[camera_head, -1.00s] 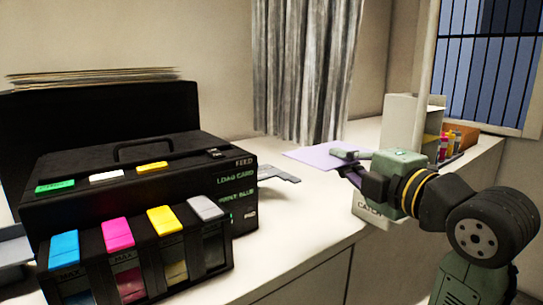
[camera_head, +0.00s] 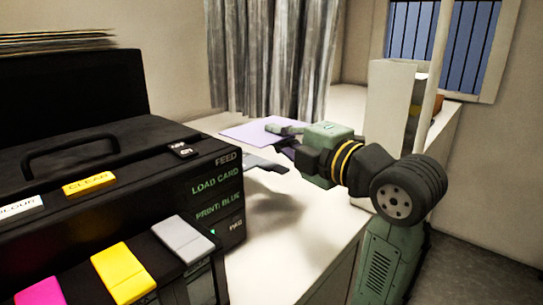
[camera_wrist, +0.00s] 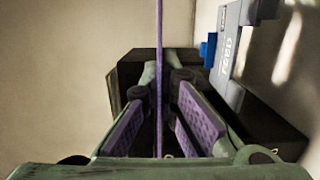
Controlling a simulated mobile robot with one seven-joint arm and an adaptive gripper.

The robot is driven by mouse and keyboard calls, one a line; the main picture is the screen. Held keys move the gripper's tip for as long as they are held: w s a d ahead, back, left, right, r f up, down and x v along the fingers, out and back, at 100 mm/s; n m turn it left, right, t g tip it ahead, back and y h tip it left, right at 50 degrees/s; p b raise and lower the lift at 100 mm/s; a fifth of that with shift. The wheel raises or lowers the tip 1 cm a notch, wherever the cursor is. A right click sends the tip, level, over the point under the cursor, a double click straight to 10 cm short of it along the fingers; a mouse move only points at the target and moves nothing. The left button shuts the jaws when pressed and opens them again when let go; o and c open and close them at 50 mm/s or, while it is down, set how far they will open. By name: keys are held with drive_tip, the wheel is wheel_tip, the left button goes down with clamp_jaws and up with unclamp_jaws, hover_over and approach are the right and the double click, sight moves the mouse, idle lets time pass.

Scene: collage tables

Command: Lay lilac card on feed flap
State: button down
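The lilac card (camera_head: 255,133) is flat and level in the head view, held out beyond the black printer's right side. My gripper (camera_head: 284,137) is shut on the card's near right edge. In the wrist view the card (camera_wrist: 159,35) shows edge-on as a thin line between the purple finger pads (camera_wrist: 163,85). The grey feed flap (camera_head: 264,164) sticks out from the printer's right side, just below and in front of the card in the picture. The gap between them is hard to judge. A grey part lettered FEED (camera_wrist: 233,45) shows in the wrist view.
The black printer (camera_head: 120,185) fills the left, its panel reading FEED, LOAD CARD, PRINT: BLUE. Yellow (camera_head: 124,272) and grey (camera_head: 183,238) tanks stand in front. A tall pale holder (camera_head: 390,105) stands behind my arm. The white counter (camera_head: 285,225) is bare beside the printer.

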drive_tip(key=w+a+f+b, duration=0.1)
drive_tip(key=f, duration=0.2)
drive_tip(key=w+a+f+b, duration=0.1)
drive_tip(key=f, duration=0.1)
drive_tip(key=w+a+f+b, duration=0.1)
drive_tip(key=w+a+f, duration=0.1)
drive_tip(key=f, duration=0.1)
drive_tip(key=shift+a+f+b, duration=0.1)
drive_tip(key=shift+f+b, duration=0.2)
drive_tip(key=shift+f, duration=0.05)
drive_tip(key=shift+f+b, duration=0.85)
drive_tip(key=shift+b, duration=0.1)
drive_tip(key=c, duration=1.7)
unclamp_jaws()
drive_tip(key=v, duration=1.2)
